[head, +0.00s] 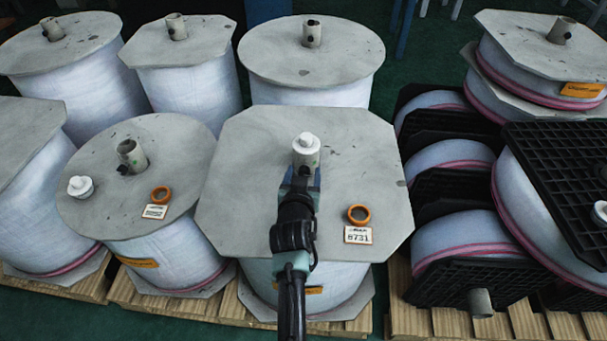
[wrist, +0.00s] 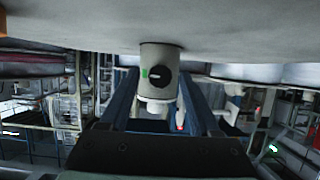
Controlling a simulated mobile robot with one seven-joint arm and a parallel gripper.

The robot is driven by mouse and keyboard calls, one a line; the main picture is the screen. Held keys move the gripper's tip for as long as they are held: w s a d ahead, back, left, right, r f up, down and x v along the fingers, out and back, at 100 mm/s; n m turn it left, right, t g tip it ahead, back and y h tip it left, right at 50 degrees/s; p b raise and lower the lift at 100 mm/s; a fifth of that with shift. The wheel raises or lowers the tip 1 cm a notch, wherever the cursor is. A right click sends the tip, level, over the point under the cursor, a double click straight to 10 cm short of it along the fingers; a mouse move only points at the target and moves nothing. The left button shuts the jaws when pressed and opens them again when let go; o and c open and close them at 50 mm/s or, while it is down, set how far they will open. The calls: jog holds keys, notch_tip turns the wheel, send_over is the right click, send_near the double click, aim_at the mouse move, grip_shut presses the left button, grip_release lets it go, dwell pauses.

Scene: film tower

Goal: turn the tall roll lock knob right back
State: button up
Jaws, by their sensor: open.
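The tall roll's grey top plate (head: 235,190) is in the middle of the head view, with a pale core tube capped in white (head: 306,143). The lock knob (wrist: 161,77) is a round black knob with a pale line, on the side of the tube (wrist: 160,52); a green mark (wrist: 145,72) is beside it. The wrist view looks upside down. My gripper (head: 301,182) is open at the tube's near side and hides the knob in the head view. In the wrist view its fingers (wrist: 157,82) stand either side of the knob; contact cannot be told.
An orange ring (head: 359,214) and a number tag (head: 358,235) lie on the same plate. A neighbouring roll (head: 95,200) at left carries a loose white cap (head: 80,187). More rolls stand behind, and black-flanged rolls (head: 455,240) are at right.

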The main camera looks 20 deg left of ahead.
grip_shut()
jog(key=shift+f+b, duration=0.1)
jog(key=shift+b, duration=0.2)
jog(key=n+h+b, duration=0.1)
jog(key=n+b, duration=0.1)
jog(key=b, duration=0.1)
jog(key=shift+a+f+n+t+h, duration=0.15)
jog(key=shift+a+n+t+h, duration=0.15)
jog(key=shift+n+h, duration=0.1)
jog(key=n+t+h+b, duration=0.1)
jog(key=n+b, duration=0.1)
jog(key=b, duration=0.1)
jog(key=shift+s+f, duration=0.1)
jog(key=n+t+h+b, duration=0.1)
jog(key=n+b, duration=0.2)
jog(key=shift+f+h+b, duration=0.1)
jog(key=shift+h+b, duration=0.2)
jog(key=shift+h, duration=0.1)
jog(key=shift+a+n+t+h+b, duration=0.1)
jog(key=shift+n+t+h+b, duration=0.5)
jog(key=shift+n+b, duration=1)
